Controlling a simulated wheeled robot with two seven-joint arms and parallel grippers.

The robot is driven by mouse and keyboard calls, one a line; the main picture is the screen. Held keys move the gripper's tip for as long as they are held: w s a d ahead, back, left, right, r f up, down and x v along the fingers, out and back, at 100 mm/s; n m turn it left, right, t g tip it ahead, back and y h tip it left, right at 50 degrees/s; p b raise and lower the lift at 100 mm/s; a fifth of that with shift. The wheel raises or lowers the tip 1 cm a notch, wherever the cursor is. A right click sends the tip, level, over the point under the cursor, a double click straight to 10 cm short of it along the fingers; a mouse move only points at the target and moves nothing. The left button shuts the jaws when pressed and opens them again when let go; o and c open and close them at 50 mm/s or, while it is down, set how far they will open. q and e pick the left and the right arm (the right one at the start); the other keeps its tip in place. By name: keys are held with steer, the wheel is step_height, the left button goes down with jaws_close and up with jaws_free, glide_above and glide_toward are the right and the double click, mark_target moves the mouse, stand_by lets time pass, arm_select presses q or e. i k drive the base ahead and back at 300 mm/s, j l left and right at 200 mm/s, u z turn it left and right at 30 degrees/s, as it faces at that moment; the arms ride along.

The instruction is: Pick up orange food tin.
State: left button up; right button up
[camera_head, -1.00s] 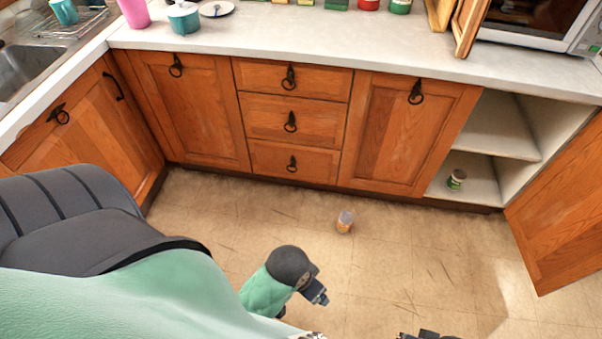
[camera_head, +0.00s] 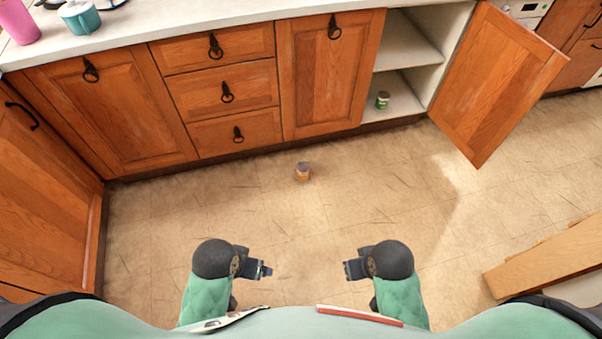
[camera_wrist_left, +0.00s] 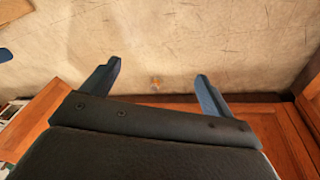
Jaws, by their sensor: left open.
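The orange food tin (camera_head: 303,171) stands on the floor in front of the cabinets, in the upper middle of the head view. In the left wrist view the tin (camera_wrist_left: 157,82) is a small orange spot far off, seen between the fingers. My left gripper (camera_head: 266,270) is in the lower left middle of the head view, well short of the tin. In the left wrist view my left gripper (camera_wrist_left: 158,75) has its two fingers wide apart with nothing between them. My right gripper (camera_head: 348,270) is across from it, also short of the tin; its finger opening is not clear.
A green tin (camera_head: 382,100) stands on the lower shelf of an open cabinet. Its door (camera_head: 497,80) swings out at the right. Wooden drawers (camera_head: 225,92) line the back. A wooden edge (camera_head: 545,255) juts in at the right. The floor (camera_head: 270,215) around the tin is clear.

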mark_target(302, 167)
steer(key=i+l+u, duration=0.15)
steer(key=l+u, duration=0.15)
steer(key=i+l+u, duration=0.15)
steer(key=l+u, duration=0.2)
steer(key=i+l+u, duration=0.1)
steer(key=l+u, duration=0.2)
